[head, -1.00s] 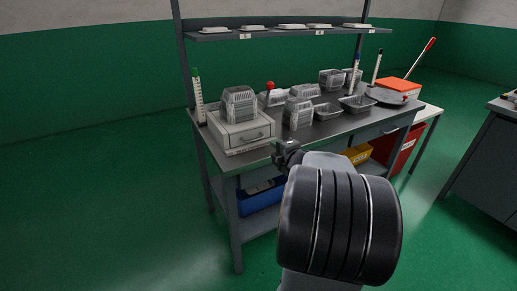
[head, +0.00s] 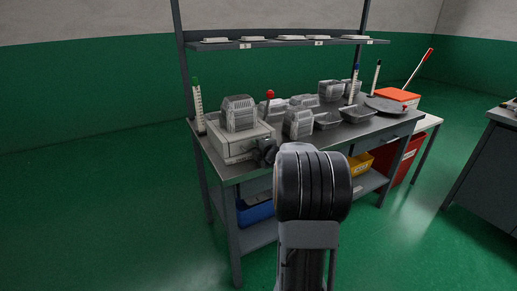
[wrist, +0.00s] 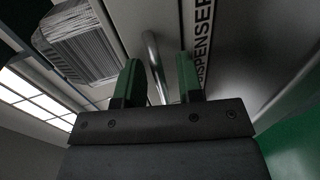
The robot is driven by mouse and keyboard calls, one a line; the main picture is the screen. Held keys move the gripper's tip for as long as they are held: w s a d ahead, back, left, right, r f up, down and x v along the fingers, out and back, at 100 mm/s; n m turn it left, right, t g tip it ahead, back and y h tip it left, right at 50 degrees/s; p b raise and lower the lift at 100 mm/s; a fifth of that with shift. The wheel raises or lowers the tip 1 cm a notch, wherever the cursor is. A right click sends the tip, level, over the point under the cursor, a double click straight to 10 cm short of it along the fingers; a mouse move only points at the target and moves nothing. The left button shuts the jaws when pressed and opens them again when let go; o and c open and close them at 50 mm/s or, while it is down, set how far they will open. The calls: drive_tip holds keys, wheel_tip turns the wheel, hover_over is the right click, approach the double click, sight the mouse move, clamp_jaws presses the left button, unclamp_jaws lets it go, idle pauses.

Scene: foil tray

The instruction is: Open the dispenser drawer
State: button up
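The dispenser (head: 230,151) is a pale box at the left end of the workbench, with a clear-lidded foil tray (head: 239,113) on top. In the wrist view, its curved metal bar handle (wrist: 152,52) and the dark DISPENSER label (wrist: 201,45) are close. My gripper (head: 266,151) is at the right part of the dispenser's front and hides some of it. In the wrist view, my gripper (wrist: 159,76) is open, with green-padded fingers apart and the handle showing between them. I see no clear grip on the handle. The drawer looks shut.
More foil trays (head: 299,123) and a red-knobbed item (head: 270,100) stand on the bench (head: 224,171) right of the dispenser. A shelf (head: 300,42) runs above. Blue (head: 254,211) and yellow bins (head: 359,164) sit below. The floor in front is clear.

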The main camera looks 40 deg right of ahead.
drive_tip(key=shift+c, duration=0.3)
clamp_jaws()
idle(0.4)
